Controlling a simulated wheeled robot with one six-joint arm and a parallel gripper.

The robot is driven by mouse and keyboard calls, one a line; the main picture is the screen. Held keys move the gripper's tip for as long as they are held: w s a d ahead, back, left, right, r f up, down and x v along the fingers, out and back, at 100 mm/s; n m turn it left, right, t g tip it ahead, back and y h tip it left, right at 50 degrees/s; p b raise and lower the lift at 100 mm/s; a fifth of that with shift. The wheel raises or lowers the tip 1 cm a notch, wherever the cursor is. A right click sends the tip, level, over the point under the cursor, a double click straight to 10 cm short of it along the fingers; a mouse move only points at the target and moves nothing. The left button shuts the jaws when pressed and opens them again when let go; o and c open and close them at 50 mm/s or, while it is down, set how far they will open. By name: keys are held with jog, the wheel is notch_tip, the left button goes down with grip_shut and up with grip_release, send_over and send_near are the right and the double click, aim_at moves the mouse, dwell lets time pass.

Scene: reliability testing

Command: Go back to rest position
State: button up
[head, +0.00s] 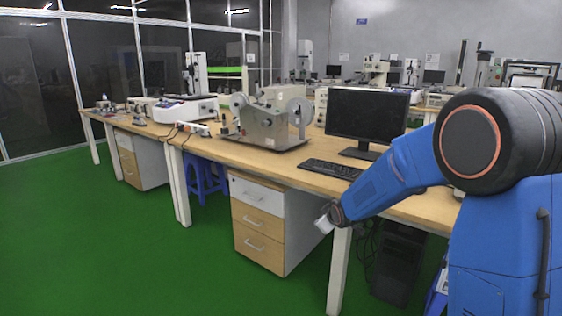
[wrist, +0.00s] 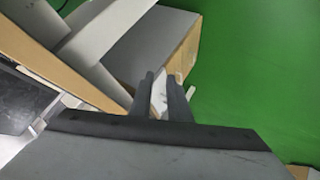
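My gripper (wrist: 159,76) shows in the wrist view as two dark fingers pointing up the picture with a gap between them. The fingers are too small to make out there. The cabinet's grey side (wrist: 150,45) lies beyond the fingertips in the wrist view.
The long wooden bench (head: 235,152) bears a metal test machine (head: 270,128), a monitor (head: 367,113) and a keyboard (head: 331,168). A bench leg (head: 340,268) and a black computer case (head: 398,265) stand below my arm. The green floor (head: 110,250) at the left is clear.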

jog(key=s+d+r+m+g+h, duration=0.1)
jog(key=s+d+r, duration=0.25)
jog(key=s, duration=0.25)
jog(key=s+d+r+m, duration=0.2)
jog(key=s+r, duration=0.2)
jog(key=s, duration=0.2)
jog(key=s+d+m+g, duration=0.2)
jog(key=s+d+m, duration=0.1)
jog(key=s, duration=1.6)
jog(key=s+d+r+m+g+h, duration=0.1)
jog(key=s+d+m+g, duration=0.1)
jog(key=s, duration=1.8)
jog(key=d+m, duration=0.1)
jog(key=d, duration=0.1)
jog(key=shift+d+r, duration=0.25)
jog(key=shift+d, duration=0.15)
